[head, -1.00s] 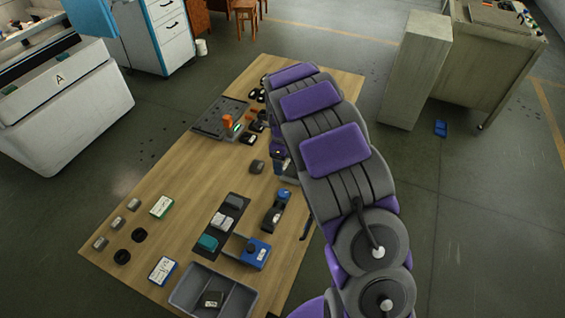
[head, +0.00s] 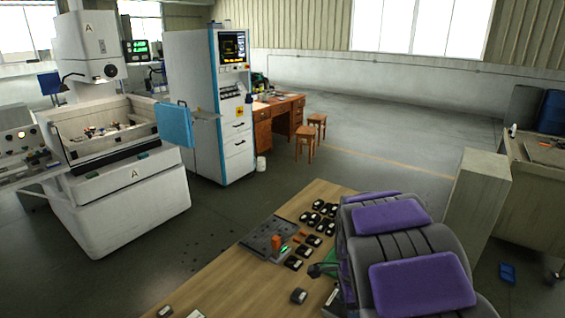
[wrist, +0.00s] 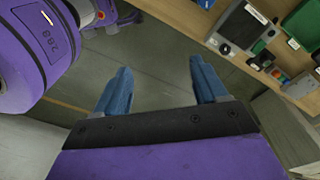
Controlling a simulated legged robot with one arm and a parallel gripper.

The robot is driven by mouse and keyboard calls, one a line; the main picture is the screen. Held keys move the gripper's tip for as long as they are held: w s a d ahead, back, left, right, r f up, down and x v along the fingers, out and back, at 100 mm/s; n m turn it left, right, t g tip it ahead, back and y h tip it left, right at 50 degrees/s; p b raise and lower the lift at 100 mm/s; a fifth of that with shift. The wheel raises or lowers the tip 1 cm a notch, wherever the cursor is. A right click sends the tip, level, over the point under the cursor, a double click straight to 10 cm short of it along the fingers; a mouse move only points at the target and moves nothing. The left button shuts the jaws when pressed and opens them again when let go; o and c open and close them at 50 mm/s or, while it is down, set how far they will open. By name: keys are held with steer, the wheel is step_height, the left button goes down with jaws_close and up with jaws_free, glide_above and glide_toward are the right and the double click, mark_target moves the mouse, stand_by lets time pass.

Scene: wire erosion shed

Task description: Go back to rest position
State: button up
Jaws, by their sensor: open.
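My gripper (wrist: 160,72) shows in the wrist view with its two blue fingers spread well apart and nothing between them. Grey floor lies behind the gap. My purple and grey arm (head: 405,255) rises at the lower right of the head view, in front of the right part of the wooden table (head: 225,280). The gripper cannot be made out clearly in the head view. In the wrist view the table edge (wrist: 178,10) and several small items on it are at the top right, apart from the fingers.
On the table are a dark tray (head: 264,238) with an orange part (head: 276,242) and several small black-and-white pieces. A white machine (head: 120,205) stands left, a blue-white cabinet (head: 208,110) behind. A pale cabinet (head: 478,215) stands right.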

steer(key=s+a+r+n, duration=0.1)
steer(key=s+r+n, duration=0.2)
steer(key=s+n, duration=0.5)
steer(key=s+a+r+n+g, duration=0.1)
steer(key=s+r+n, duration=0.3)
steer(key=s, duration=1.8)
steer(key=n, duration=0.5)
steer(key=shift+s+n+y, duration=0.25)
steer(key=shift+n+y, duration=0.05)
steer(key=shift+a, duration=0.1)
